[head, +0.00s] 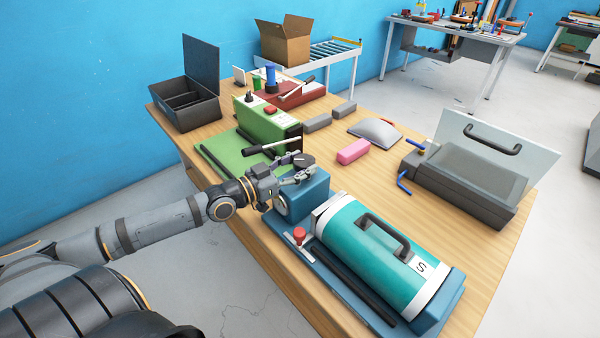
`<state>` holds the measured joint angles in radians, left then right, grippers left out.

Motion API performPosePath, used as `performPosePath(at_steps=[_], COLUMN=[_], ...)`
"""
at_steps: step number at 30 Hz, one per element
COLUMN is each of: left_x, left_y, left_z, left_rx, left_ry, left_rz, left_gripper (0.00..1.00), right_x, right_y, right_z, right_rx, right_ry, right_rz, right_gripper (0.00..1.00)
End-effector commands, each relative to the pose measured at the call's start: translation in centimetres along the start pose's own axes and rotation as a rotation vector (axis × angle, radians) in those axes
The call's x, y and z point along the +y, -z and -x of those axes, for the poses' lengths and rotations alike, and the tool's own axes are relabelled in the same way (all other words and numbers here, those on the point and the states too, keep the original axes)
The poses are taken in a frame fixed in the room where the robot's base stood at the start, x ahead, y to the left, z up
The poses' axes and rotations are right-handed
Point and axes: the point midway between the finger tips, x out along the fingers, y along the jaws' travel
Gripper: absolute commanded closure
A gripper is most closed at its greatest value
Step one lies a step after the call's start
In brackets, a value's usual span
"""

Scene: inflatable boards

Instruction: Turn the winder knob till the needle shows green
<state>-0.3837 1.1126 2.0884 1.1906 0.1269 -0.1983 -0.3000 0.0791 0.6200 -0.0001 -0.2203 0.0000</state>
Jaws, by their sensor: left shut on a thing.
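The winder is a blue unit (318,190) with a teal roll (375,245) marked S, a black carry handle and a red knob on a lever. Its dark round winder knob (303,160) sits above the blue housing. My left gripper (300,174) reaches in from the left and is shut on the winder knob, its fingers partly hiding it. A round pale dial (281,205) shows on the housing's near side, below the gripper. It is too small and oblique to read the needle or its colour. My right gripper is not in view.
A green machine (268,128) with a black-gripped lever stands just behind my left gripper. A pink block (353,151), grey blocks, a grey pouch (375,130) and a grey case (470,175) lie on the wooden table. An open black box (187,100) stands at the far left.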

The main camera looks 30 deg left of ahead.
Motion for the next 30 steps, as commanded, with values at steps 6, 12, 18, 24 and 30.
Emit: performPosePath(at_steps=[6,12,18,24,30], left_x=[0.02,0.04,0.05,0.08,0.07], left_y=[0.13,0.15,0.11,0.04,0.09], left_z=[-0.07,-0.07,-0.06,-0.05,-0.04], left_rx=[0.003,0.002,0.001,-0.001,-0.001], left_ry=[-0.012,-0.012,-0.012,-0.013,-0.011], left_rz=[0.004,0.005,0.004,0.004,0.004], left_gripper=[0.77,0.77,0.32,0.22,0.22], right_x=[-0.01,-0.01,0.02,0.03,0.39], right_y=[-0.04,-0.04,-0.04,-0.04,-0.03], right_z=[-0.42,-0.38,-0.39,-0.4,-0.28], right_rx=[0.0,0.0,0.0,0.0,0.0], right_ry=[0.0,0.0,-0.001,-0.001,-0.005], right_rz=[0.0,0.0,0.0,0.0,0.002], right_gripper=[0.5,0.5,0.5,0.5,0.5])
